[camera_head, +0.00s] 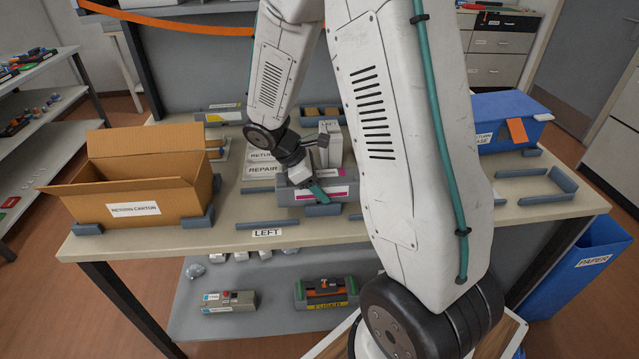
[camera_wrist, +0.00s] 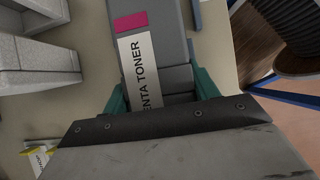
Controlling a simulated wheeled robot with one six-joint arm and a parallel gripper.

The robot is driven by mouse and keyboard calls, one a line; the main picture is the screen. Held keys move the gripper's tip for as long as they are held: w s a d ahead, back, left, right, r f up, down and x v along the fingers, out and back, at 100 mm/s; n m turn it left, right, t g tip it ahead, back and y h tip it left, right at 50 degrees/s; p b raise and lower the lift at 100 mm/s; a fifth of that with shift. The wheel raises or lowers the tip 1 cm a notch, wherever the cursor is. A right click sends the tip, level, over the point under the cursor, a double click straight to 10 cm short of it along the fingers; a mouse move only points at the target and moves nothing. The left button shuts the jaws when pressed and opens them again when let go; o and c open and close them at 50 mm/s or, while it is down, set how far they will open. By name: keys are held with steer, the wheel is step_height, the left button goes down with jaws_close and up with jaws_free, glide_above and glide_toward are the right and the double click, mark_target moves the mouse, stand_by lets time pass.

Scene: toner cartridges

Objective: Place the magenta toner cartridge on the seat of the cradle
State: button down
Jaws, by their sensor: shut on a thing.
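The magenta toner cartridge (camera_head: 332,186) is a grey block with a white and magenta label, at the front middle of the workbench in the head view. In the wrist view, the cartridge (camera_wrist: 160,40) runs away from me and its label reads "ENTA TONER". My gripper (camera_head: 316,188) is shut on it, and its teal fingers (camera_wrist: 160,92) lie on either side of its near end in the wrist view. A blue-grey block (camera_head: 323,211) shows just below the cartridge's front side. I cannot tell whether it belongs to the cradle, or whether the cartridge touches it.
An open return carton (camera_head: 133,209) stands at the left. A blue-grey rail (camera_head: 267,223) lies at the front edge. At the right are a blue case (camera_head: 500,115) and an empty blue-grey frame (camera_head: 545,198). My arm hides the middle right.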

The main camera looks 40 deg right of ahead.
steer(key=c, duration=0.5)
jaws_free()
steer(key=shift+s+f, duration=0.1)
steer(key=shift+f, duration=0.15)
steer(key=shift+o, duration=0.3)
steer(key=shift+r, duration=0.45)
steer(key=v, duration=1.1)
steer(key=shift+d+r, duration=0.1)
steer(key=shift+r, duration=0.2)
steer(key=shift+a+r, duration=0.25)
steer(key=shift+r, duration=0.35)
steer(key=shift+s+a+r+m+t+y, duration=0.9)
steer(key=shift+s+a+r+m, duration=0.85)
steer(key=shift+s, duration=2)
steer(key=shift+s+a+r+m+t+y, duration=0.85)
steer(key=shift+s+a+r+m, duration=0.9)
steer(key=shift+s, duration=2)
steer(key=shift+s+a+r+m+t+y, duration=1)
steer(key=shift+s+m, duration=1.2)
steer(key=shift+s, duration=1.6)
steer(key=shift+a+r+g, duration=0.1)
steer(key=shift+r+g, duration=0.15)
steer(key=shift+r, duration=0.15)
